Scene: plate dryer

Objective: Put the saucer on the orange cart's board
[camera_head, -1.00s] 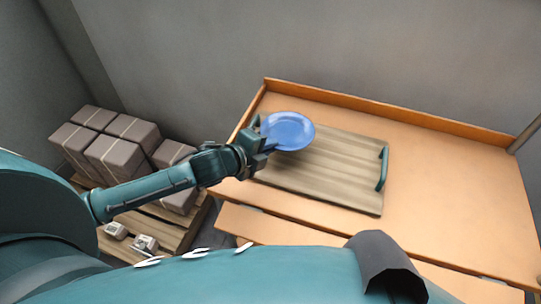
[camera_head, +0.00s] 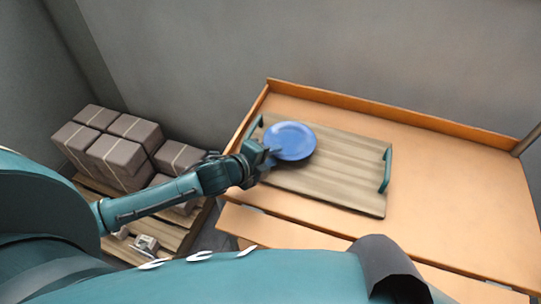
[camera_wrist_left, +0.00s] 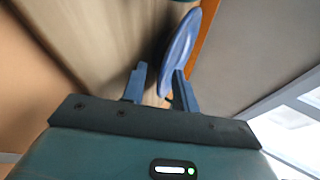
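The blue saucer (camera_head: 290,141) is over the left part of the wooden board (camera_head: 335,180), which lies on the orange cart. It also shows nearly edge-on in the left wrist view (camera_wrist_left: 179,45), with a dark shadow on the board beside it. I cannot tell whether it touches the board. My left gripper (camera_head: 270,155) is at the saucer's near left edge. In the left wrist view the fingers of this gripper (camera_wrist_left: 160,85) stand apart, with the saucer's edge close to the right finger and a gap to the left one. My right gripper is not in view.
The orange cart (camera_head: 450,190) has a raised rim along its back and left. The board has a green handle (camera_head: 386,168) at its right end. Wrapped boxes (camera_head: 118,158) sit on a pallet at left. The cart top right of the board is clear.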

